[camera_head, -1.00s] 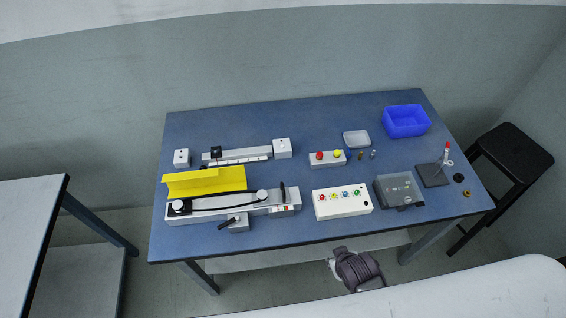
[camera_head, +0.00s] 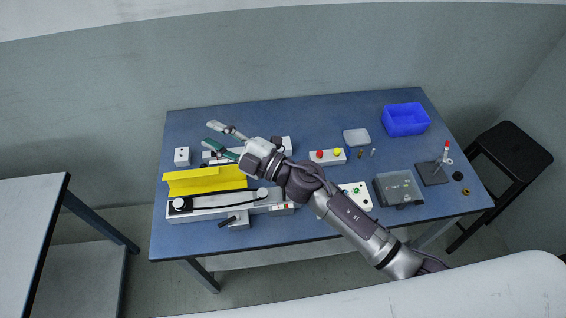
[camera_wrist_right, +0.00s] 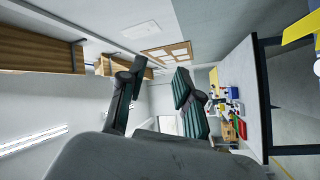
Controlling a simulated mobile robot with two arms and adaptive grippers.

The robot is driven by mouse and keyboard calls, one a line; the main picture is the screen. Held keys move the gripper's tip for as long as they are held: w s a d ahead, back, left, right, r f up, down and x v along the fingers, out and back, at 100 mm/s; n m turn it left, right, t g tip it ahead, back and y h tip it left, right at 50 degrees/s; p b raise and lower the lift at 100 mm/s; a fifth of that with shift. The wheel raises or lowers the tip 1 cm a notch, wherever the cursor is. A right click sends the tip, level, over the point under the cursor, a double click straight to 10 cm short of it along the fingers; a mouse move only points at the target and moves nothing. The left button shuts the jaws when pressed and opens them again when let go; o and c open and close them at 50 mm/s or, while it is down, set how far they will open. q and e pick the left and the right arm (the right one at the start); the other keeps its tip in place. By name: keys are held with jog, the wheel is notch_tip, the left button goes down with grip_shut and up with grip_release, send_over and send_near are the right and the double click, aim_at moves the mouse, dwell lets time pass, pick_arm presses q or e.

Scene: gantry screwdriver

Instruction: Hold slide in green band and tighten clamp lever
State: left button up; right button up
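A long grey slide fixture (camera_head: 235,208) lies along the front left of the blue table. A small block with red and green marks (camera_head: 281,208) is at its right end; the slide's place against the green band is too small to tell. A short black lever (camera_head: 228,222) sticks out from a grey block at the fixture's front. An upright black handle near the right end is hidden by my arm. My right gripper (camera_head: 210,133) is open and empty above the back rail, its fingers spread; they also show in the right wrist view (camera_wrist_right: 160,72). My left gripper is out of view.
A yellow angled guard (camera_head: 200,181) stands behind the fixture. My right arm covers part of the white button box (camera_head: 360,197) and back rail.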

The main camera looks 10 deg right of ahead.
jog(key=s+a+n+g+y, duration=0.1)
jog(key=s+a+n+g, duration=0.35)
jog(key=n+g, duration=0.25)
jog(key=n+g+h, duration=0.4)
jog(key=n+h, duration=0.2)
jog(key=h, duration=1.1)
send_over(271, 192)
jog(key=s+d, duration=0.1)
jog(key=d, duration=0.2)
notch_tip(271, 192, down, 13)
jog(key=shift+d+f, duration=0.2)
jog(key=shift+d, duration=0.1)
notch_tip(271, 192, down, 9)
jog(key=b, duration=0.6)
jog(key=shift+a+r+b, duration=0.1)
jog(key=shift+r+b, duration=0.05)
jog(key=shift+b, duration=0.15)
jog(key=shift+r, duration=0.1)
